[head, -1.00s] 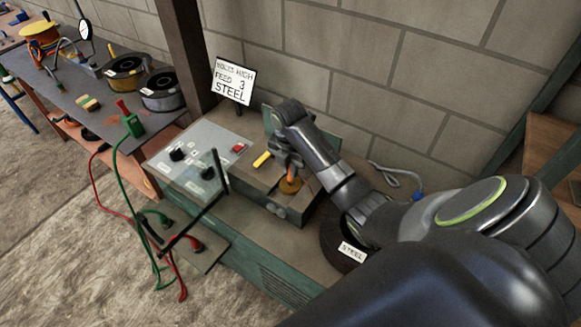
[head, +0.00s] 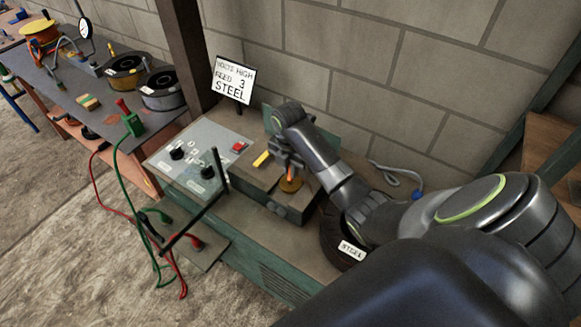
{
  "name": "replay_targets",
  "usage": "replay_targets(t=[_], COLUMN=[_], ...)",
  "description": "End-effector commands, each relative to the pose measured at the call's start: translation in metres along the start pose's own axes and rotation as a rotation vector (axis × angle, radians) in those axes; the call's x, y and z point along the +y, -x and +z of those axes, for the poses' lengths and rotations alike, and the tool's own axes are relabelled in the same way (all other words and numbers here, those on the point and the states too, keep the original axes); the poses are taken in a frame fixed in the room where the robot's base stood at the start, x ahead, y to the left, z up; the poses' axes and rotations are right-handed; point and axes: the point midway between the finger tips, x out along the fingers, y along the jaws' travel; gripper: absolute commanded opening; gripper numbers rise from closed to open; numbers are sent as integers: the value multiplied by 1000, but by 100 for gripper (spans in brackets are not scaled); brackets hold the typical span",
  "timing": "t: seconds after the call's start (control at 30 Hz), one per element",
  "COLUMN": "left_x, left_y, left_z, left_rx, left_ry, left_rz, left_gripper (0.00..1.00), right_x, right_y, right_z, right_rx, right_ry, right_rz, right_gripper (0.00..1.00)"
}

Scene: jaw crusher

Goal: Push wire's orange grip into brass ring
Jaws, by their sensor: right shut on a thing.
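My right gripper (head: 287,165) points down over the grey box on the machine's top and is shut on the orange grip (head: 290,173). The orange grip stands roughly upright, and its upper part is between the fingers. The brass ring (head: 291,185) lies on the box directly below, around or against the grip's lower end. I cannot tell how deep the grip sits in the ring. The wire itself is not clearly visible. My left gripper is not in view.
A yellow bar (head: 262,159) lies left of the ring. The control panel (head: 198,157) has black knobs and a red switch. A sign (head: 233,81) stands behind. A spool labelled STEEL (head: 338,246) sits at right. A bench (head: 75,75) with more spools stands at left.

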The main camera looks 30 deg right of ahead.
Motion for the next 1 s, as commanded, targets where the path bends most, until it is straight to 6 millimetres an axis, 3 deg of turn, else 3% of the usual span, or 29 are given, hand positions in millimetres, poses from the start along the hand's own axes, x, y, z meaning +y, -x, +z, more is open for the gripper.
replay_targets(t=[0.7, 0.73, 0.9, 1.0], left_x=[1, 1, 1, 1], left_y=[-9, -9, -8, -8], left_z=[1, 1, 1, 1], left_rx=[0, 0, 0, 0], left_ry=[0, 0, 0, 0], left_rz=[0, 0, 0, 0], left_gripper=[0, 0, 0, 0], right_x=[0, 0, 0, 0], right_y=[-19, -19, -18, -18], right_z=[-1, -1, -1, -1], right_rx=[1, 0, 1, 1], right_ry=[0, 0, 0, 0], right_rz=[-1, -1, -1, -1], right_gripper=[0, 14, 36, 38])
